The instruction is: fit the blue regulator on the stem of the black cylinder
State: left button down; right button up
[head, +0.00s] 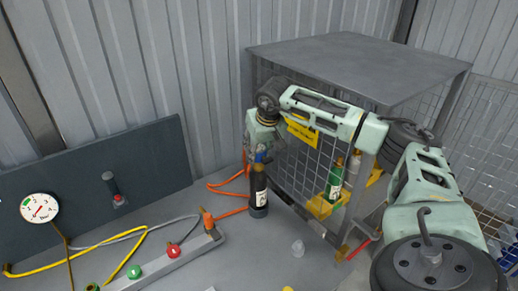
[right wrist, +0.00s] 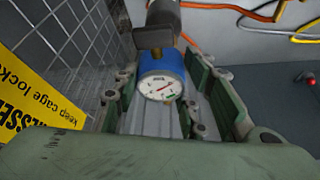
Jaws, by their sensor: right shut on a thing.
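My left gripper is not in view.
The wire cage (head: 350,55) with a grey top stands behind and right; a green cylinder (head: 335,180) is inside. Orange hose (head: 228,187) lies left of the black cylinder. A grey manifold bar (head: 190,253) with red and green knobs and a large dial (head: 39,208) are at left.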

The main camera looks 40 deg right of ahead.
jog(key=shift+r, duration=0.1)
jog(key=o, duration=1.4)
jog(key=v, duration=1.2)
